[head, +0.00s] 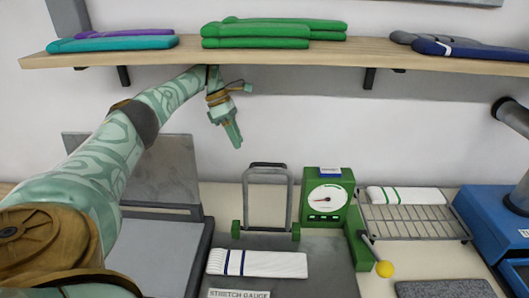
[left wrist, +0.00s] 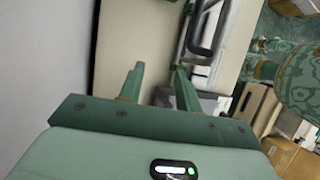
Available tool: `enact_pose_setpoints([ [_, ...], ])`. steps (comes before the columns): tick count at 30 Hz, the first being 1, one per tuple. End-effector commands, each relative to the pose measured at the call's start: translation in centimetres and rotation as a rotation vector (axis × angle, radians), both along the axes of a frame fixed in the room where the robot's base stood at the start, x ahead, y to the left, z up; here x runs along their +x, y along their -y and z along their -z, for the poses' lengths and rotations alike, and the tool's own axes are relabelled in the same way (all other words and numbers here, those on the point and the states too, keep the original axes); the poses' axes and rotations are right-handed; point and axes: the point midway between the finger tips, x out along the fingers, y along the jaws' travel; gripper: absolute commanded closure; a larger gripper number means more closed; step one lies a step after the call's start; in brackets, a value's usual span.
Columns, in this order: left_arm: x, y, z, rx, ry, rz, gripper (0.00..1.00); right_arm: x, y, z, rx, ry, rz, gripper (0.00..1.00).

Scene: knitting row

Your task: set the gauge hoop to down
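The gauge hoop (head: 268,168) is a grey metal frame. It stands upright at the back of the stretch gauge, its feet between two green blocks. The gauge has a dark grey plate (head: 325,262) and a green dial box (head: 325,196). A white knit piece with blue stripes (head: 258,263) lies on the plate in front of the hoop. My left gripper (head: 233,140) hangs above and left of the hoop, apart from it. In the left wrist view its fingers (left wrist: 158,85) are apart with nothing between them, and the hoop (left wrist: 208,35) shows beyond them.
A wooden shelf (head: 190,52) with folded knits runs above my left gripper. A grey press-like machine (head: 158,250) stands left of the gauge. A wire rack (head: 415,222) and a yellow ball knob (head: 385,269) are to the right, then a blue machine (head: 490,225).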

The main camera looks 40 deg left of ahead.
Motion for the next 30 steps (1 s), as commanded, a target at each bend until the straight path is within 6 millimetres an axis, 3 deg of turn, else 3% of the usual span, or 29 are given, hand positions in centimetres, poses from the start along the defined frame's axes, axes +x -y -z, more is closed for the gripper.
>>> enact_pose_setpoints([
  [11, 1.5, 8.6, 0.3, -0.002, 0.002, 0.005, 0.66, 0.7, -0.2, 0.4, 0.002, 0.01, 0.0, 0.64],
  [18, 1.7, 9.5, 2.8, -0.001, -0.001, 0.002, 0.66, 0.6, -0.6, 0.9, 0.008, 0.008, 0.0, 0.64],
  [27, 1.7, 9.6, 2.9, -0.001, 0.0, 0.001, 0.66, 0.6, -0.8, 0.9, 0.011, 0.008, 0.0, 0.64],
  [30, 1.7, 9.6, 2.9, -0.001, 0.0, 0.001, 0.94, 0.6, -0.8, 0.9, 0.011, 0.008, 0.0, 0.64],
])
